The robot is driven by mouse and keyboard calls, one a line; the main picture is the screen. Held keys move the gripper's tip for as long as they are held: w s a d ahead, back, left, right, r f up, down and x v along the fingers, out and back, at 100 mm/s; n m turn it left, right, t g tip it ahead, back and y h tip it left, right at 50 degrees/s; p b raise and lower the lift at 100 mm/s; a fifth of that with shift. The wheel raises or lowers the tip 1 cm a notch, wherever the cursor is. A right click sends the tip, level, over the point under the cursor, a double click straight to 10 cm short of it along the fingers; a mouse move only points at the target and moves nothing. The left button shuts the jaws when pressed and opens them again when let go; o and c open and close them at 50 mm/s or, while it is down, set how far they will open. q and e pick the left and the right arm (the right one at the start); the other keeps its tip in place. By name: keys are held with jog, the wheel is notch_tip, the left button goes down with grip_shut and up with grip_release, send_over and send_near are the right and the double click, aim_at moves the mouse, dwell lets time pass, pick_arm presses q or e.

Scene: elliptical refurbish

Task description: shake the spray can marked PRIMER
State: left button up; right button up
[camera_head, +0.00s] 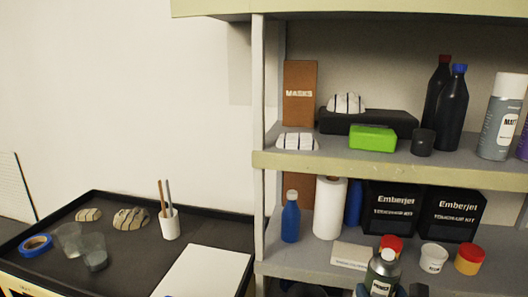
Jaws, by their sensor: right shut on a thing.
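The spray can marked PRIMER (383,272) is at the bottom edge of the head view, right of the middle. The lower part of the can is cut off by the frame edge. My left gripper is not in view.
Behind the can is a shelf (300,258) with a white box (351,256), red-lidded jars, a white cup (433,257) and black Emberjet boxes (390,208). The upper shelf holds bottles and a MATT spray can (501,118). A black tray table (120,248) stands left.

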aim_at(391, 268)
notch_tip(391, 268, up, 9)
jog(key=shift+f, duration=0.15)
notch_tip(391, 268, down, 8)
jog(key=shift+d+r, duration=0.1)
jog(key=shift+r, duration=0.15)
jog(key=shift+r, duration=3.75)
notch_tip(391, 268, down, 8)
jog(key=shift+r, duration=0.25)
